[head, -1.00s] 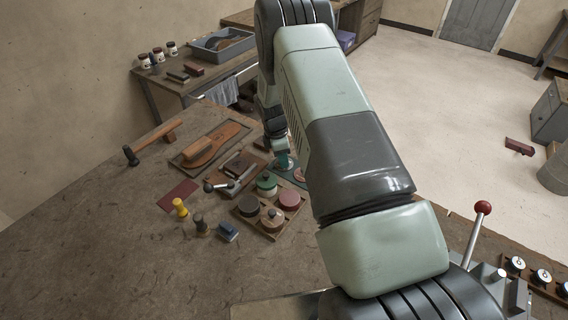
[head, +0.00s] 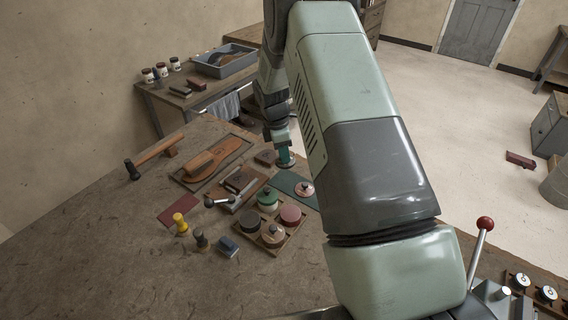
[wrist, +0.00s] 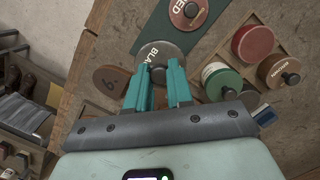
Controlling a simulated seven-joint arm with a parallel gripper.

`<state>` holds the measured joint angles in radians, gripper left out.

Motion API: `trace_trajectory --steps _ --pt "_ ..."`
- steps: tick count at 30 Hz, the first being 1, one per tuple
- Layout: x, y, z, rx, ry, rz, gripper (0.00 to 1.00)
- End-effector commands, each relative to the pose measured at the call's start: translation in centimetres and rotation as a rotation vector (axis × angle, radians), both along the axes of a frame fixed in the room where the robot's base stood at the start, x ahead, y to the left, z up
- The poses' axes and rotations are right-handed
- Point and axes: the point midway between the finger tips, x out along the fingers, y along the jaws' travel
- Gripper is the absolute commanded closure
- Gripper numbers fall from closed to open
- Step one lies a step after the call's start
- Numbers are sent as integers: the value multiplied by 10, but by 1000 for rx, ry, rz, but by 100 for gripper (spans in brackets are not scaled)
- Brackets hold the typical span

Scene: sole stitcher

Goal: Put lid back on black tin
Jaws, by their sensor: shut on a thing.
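My gripper (wrist: 158,82) is shut on the black lid (wrist: 164,52), a dark disc with partly hidden pale lettering. In the head view my gripper (head: 283,147) holds the lid (head: 286,162) near the far end of the green mat (head: 284,180), seemingly above it. The black tin (head: 249,222) stands without a lid at the left of the wooden tray (head: 262,242), nearer the camera than my gripper.
The tray also holds a lidded green tin (head: 267,196), an open red tin (head: 290,213) and a lidded brown tin (head: 274,234). The red lid (head: 305,188) lies on the mat. A knobbed tool (head: 218,201) lies left of the tray.

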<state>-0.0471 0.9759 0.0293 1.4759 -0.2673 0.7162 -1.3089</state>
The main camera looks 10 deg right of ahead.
Motion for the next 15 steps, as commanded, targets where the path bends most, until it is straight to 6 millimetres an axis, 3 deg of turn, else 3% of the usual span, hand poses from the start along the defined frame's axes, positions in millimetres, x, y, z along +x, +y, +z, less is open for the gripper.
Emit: trace_trajectory --steps 5,15 --pt "-21 21 12 -16 1 157 100" --pt "-115 98 14 -19 0 814 100"
